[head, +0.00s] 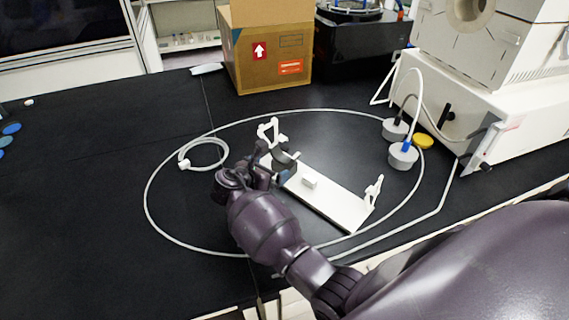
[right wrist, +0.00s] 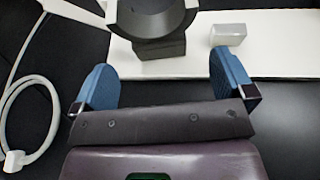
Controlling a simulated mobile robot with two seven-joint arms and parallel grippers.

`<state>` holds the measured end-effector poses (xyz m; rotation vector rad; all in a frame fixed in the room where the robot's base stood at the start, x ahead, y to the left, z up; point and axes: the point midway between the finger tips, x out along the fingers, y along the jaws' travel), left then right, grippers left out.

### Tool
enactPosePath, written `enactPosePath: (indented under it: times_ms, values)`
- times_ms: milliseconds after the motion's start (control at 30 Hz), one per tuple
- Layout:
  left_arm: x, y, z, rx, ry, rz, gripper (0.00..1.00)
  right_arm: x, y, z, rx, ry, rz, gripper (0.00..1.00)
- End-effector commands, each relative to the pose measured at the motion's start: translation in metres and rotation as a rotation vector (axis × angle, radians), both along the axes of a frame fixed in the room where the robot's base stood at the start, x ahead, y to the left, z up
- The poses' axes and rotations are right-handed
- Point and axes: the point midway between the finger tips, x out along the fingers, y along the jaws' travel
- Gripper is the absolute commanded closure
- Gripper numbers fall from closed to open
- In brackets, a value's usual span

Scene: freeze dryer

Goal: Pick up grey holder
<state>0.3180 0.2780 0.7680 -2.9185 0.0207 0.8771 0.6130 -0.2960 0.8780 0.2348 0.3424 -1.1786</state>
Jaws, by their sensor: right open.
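The grey holder (right wrist: 158,22) is a dark grey, curved cradle on a block. It stands on a white base plate (right wrist: 285,50), and in the head view the holder (head: 286,158) shows just beyond my right gripper, partly covered by it. My right gripper (right wrist: 165,88) has its two blue fingers spread apart with nothing between them. The holder lies ahead of the gap between the fingers, apart from them. My left gripper is not in view.
A small light block (right wrist: 229,34) sits on the plate right of the holder. White brackets (head: 374,190) stand at the plate's ends. A white tube (head: 150,205) loops around it. Grey-capped pieces (head: 402,156), a cardboard box (head: 268,55) and a white machine (head: 500,115) stand behind. The left table is mostly clear.

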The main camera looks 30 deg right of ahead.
Motion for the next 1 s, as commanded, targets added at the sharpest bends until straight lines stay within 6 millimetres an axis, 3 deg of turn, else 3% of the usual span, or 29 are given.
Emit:
enactPosePath:
  times_ms: [100,367,700,967,1000]
  values:
    - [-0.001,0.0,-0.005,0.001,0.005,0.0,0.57,0.006,-0.016,-0.009,-0.001,0.003,-0.002,0.0]
    - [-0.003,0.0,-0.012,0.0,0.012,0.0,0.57,0.012,-0.029,-0.016,-0.001,0.002,-0.001,0.0]
    - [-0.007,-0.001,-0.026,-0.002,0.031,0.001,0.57,0.029,-0.062,-0.036,0.0,0.004,-0.001,0.0]
    - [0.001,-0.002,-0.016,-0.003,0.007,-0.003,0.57,0.03,-0.065,-0.035,0.002,0.002,0.0,0.0]
    - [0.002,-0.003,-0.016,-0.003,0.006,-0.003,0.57,0.03,-0.065,-0.035,0.001,0.001,0.0,0.06]
